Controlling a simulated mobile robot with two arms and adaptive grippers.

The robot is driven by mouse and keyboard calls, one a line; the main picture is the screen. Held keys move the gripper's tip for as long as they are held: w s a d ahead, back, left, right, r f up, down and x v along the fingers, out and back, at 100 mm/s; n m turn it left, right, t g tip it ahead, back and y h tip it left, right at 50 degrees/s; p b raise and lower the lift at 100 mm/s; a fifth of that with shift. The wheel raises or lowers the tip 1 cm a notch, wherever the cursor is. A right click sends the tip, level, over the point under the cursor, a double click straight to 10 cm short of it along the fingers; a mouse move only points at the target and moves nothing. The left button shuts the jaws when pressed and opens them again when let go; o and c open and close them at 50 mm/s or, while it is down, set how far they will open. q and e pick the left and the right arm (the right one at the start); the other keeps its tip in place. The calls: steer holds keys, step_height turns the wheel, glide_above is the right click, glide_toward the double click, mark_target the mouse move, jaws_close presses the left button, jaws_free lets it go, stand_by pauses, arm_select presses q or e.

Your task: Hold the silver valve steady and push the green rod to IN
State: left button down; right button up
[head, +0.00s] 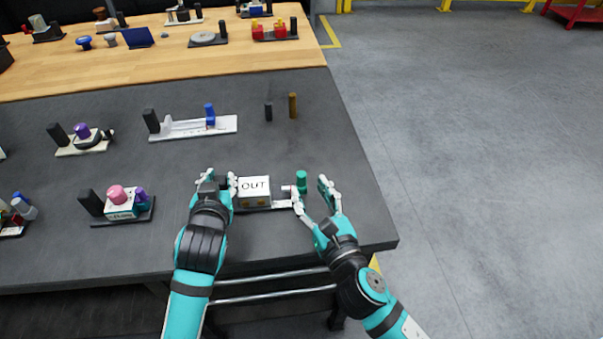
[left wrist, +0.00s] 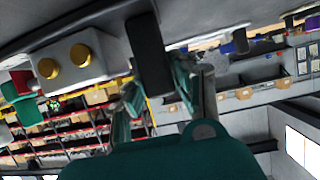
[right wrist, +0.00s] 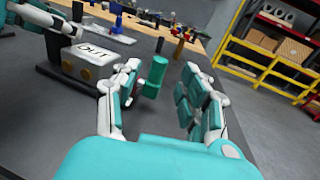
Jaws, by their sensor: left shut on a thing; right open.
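The silver valve (head: 254,199) is a box with a white OUT label on top and two brass knobs on its front; the knobs also show in the left wrist view (left wrist: 64,65). The upright green rod (head: 301,179) stands at its right end. My left gripper (head: 219,181) is shut on the black post (left wrist: 149,50) at the valve's left end. My right gripper (head: 312,190) is open at the rod. In the right wrist view the green rod (right wrist: 155,74) shows between its spread fingers, nearer the left finger; contact cannot be told.
The dark grey tabletop (head: 260,145) holds other fixtures: a blue-knobbed slide (head: 200,126) behind, a pink-knobbed box (head: 118,203) to the left. Two short posts (head: 293,105) stand behind the valve. The table's right edge is close to my right arm, with open floor beyond.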

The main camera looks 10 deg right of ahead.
mark_target(303, 179)
steer(key=x, duration=0.5)
steer(key=shift+w+a, duration=0.1)
steer(key=shift+w, duration=0.2)
jaws_close()
stand_by(0.4)
